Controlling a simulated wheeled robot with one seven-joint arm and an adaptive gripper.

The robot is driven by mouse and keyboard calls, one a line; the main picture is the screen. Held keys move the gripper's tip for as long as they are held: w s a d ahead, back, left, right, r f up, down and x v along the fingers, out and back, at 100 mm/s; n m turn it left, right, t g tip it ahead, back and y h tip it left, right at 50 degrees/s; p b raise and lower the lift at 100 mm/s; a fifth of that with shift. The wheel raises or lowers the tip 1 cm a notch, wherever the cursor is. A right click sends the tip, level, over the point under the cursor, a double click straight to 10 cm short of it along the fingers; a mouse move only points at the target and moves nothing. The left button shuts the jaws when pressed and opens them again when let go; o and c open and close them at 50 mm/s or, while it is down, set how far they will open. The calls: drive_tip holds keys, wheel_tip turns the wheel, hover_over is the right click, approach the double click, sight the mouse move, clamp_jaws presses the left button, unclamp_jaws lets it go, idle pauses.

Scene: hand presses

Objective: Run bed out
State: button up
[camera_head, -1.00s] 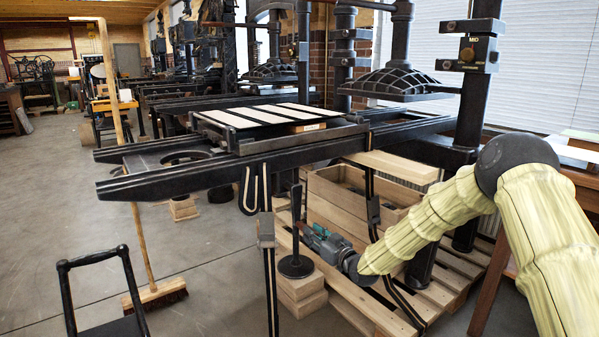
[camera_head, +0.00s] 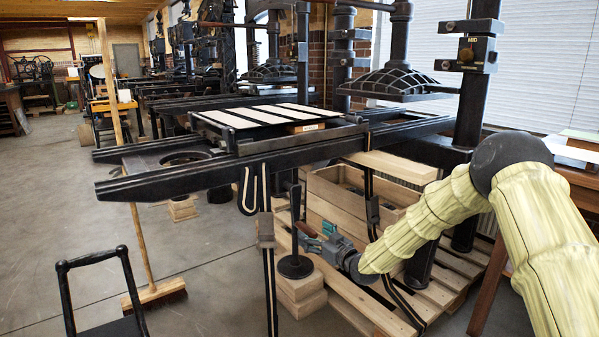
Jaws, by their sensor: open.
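The press bed (camera_head: 238,119) is a flat dark frame with pale strips on it. It sits on the long black rails (camera_head: 150,182), to the left of the ribbed platen (camera_head: 393,83), not under it. My gripper (camera_head: 309,238) is low under the rails, open and pointing left. It is close to a dark upright handle (camera_head: 295,215) with a round black disc at its foot. I cannot tell whether the fingers touch the handle. Nothing shows between the fingers.
A broom (camera_head: 155,293) leans at the left rail. A black chair or cart frame (camera_head: 100,295) stands front left. Open floor lies at the left.

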drive_tip(key=p+v, duration=0.3)
drive_tip(key=v, duration=0.6)
idle(0.6)
